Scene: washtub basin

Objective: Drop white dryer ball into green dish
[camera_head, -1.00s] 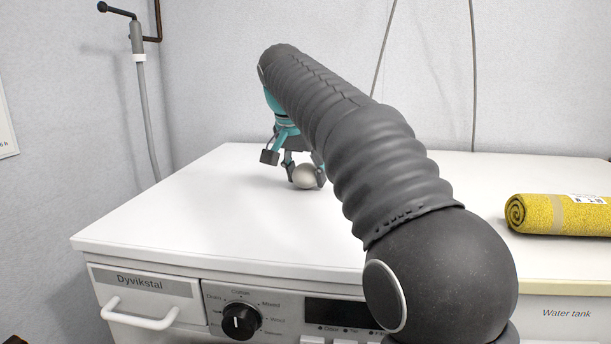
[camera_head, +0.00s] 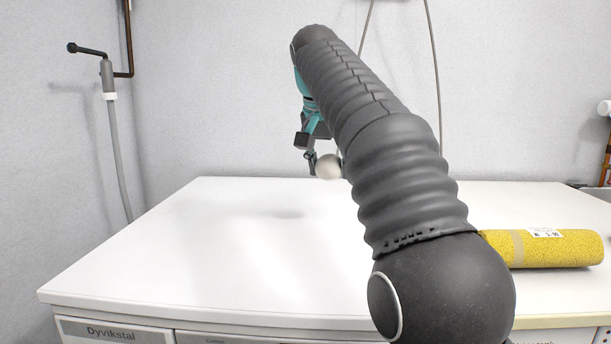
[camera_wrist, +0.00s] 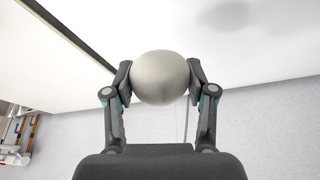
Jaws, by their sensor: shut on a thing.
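The white dryer ball (camera_head: 328,167) is held by my gripper (camera_head: 326,165), raised above the white machine top in the head view. In the wrist view the ball (camera_wrist: 160,78) sits between the two fingertips of my gripper (camera_wrist: 160,80), with a finger against each side. My arm hides part of the gripper in the head view. No green dish shows in either current view.
The white machine top (camera_head: 200,250) is mostly bare on the left. A rolled yellow towel (camera_head: 555,248) lies at its right. A grey pipe (camera_head: 118,150) runs along the wall at the left. A cable (camera_head: 437,80) hangs on the back wall.

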